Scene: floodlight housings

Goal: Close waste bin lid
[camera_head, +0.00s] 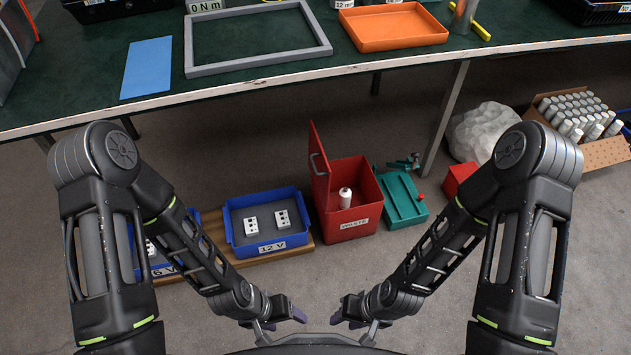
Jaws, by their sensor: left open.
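The red waste bin (368,185) stands on the floor, labelled WASTE on its front. Its red lid (319,170) is open and stands nearly upright along the bin's left side, with a handle on it. A white bottle (345,198) shows inside the bin. My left gripper (287,322) is open and empty, low in the picture, nearer to me than the bin. My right gripper (350,322) is beside it, also apart from the bin and lid; its jaw opening is not clear.
A blue 12 V tray (232,228) with two white sockets sits left of the bin. A teal case (404,200) and a red box (458,178) are to the right. The green-topped workbench (230,88) is behind. Bare floor lies in front of the bin.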

